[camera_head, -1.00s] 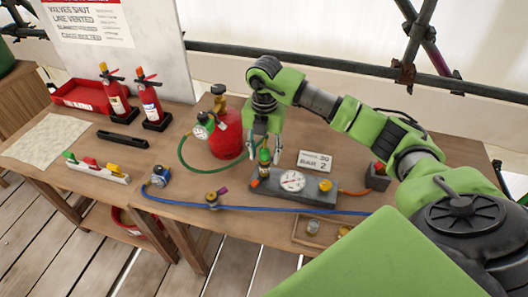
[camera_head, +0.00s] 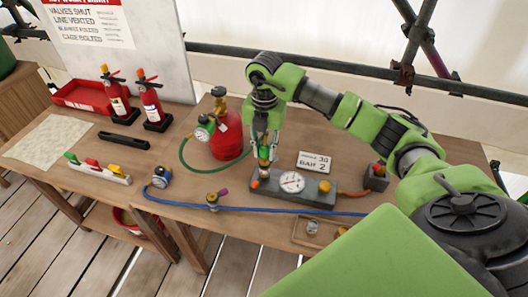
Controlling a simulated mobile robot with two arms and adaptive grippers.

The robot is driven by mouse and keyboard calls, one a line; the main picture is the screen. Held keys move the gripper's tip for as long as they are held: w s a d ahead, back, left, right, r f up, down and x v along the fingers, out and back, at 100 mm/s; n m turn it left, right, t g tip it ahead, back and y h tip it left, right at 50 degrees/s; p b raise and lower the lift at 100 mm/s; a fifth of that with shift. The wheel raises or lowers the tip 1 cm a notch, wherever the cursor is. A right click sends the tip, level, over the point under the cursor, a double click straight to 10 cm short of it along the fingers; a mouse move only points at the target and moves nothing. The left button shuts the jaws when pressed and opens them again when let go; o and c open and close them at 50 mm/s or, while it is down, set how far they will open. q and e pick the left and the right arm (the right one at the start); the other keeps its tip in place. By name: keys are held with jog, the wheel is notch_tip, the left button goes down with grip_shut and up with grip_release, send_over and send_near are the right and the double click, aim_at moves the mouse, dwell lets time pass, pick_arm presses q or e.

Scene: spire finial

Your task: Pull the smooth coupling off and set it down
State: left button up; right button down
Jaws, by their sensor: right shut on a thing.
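My right gripper (camera_head: 264,150) points down above the left end of a dark grey manifold block (camera_head: 312,197). It is shut on a small coupling (camera_head: 264,156) with a green part and a brass-coloured part, at the end of the green hose (camera_head: 193,166). Whether the coupling touches the fitting below it cannot be told. The block carries a round white gauge (camera_head: 291,182), an orange knob (camera_head: 254,184) and a yellow knob (camera_head: 325,186). My left gripper is not in view.
A red gas cylinder (camera_head: 228,138) stands close left of my right gripper. A blue hose (camera_head: 275,212) crosses the table in front of the block. A small sign (camera_head: 314,162) stands behind it. Two fire extinguishers (camera_head: 152,105) and a valve rail (camera_head: 97,170) are at left.

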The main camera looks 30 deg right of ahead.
aim_at(264, 144)
jog(key=shift+r+p, duration=1.25)
jog(key=shift+r, duration=0.75)
